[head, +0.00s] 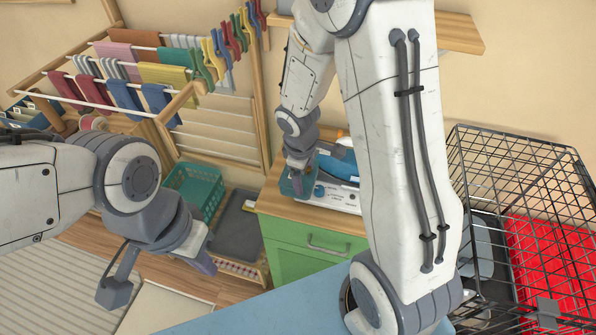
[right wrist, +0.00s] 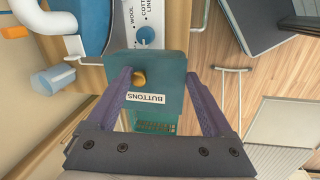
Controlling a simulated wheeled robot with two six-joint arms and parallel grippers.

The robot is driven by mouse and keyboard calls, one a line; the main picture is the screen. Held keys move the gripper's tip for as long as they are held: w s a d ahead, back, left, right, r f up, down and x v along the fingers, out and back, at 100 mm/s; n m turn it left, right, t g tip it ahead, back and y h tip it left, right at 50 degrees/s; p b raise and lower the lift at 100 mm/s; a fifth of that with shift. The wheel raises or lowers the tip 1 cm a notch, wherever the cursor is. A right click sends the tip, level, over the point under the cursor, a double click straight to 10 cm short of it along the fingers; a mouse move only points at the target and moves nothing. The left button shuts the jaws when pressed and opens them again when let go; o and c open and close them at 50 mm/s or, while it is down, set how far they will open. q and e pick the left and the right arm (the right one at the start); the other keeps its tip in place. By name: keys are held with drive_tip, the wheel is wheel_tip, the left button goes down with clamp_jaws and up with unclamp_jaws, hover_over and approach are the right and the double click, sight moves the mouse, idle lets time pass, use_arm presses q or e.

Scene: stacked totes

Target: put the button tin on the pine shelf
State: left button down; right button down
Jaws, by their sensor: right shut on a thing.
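The button tin is a teal box (right wrist: 160,80) with a white "BUTTONS" label and a yellow knob, seen in the right wrist view. My right gripper (right wrist: 159,88) is shut on it, one finger on each side. In the head view the tin (head: 287,186) shows only partly, beneath my right gripper (head: 298,172), by the green cabinet's wooden top. I cannot tell whether it touches that top. A wooden wall shelf (head: 458,31), likely the pine shelf, is at the upper right, partly hidden by my right arm. My left gripper (head: 160,275) is open and empty.
An iron on a white base (head: 338,194) stands on the green cabinet (head: 300,250). A drying rack (head: 160,75) with cloths is at upper left. A teal basket (head: 195,188) is below it. A black wire crate (head: 525,190) is at right.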

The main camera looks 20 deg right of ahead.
drive_tip(key=shift+w+a+f+p, duration=0.3)
drive_tip(key=shift+w+a+f, duration=0.25)
drive_tip(key=shift+w+f, duration=0.75)
drive_tip(key=shift+w+a+f+p, duration=0.25)
drive_tip(key=shift+w+a+f, duration=0.55)
drive_tip(key=shift+f, duration=0.75)
drive_tip(key=shift+w+a+f+p, duration=0.3)
drive_tip(key=shift+w+a+f, duration=0.05)
drive_tip(key=shift+w+f, duration=1)
drive_tip(key=shift+f, duration=0.1)
drive_tip(key=shift+f, duration=0.15)
unclamp_jaws()
drive_tip(key=shift+s, duration=0.1)
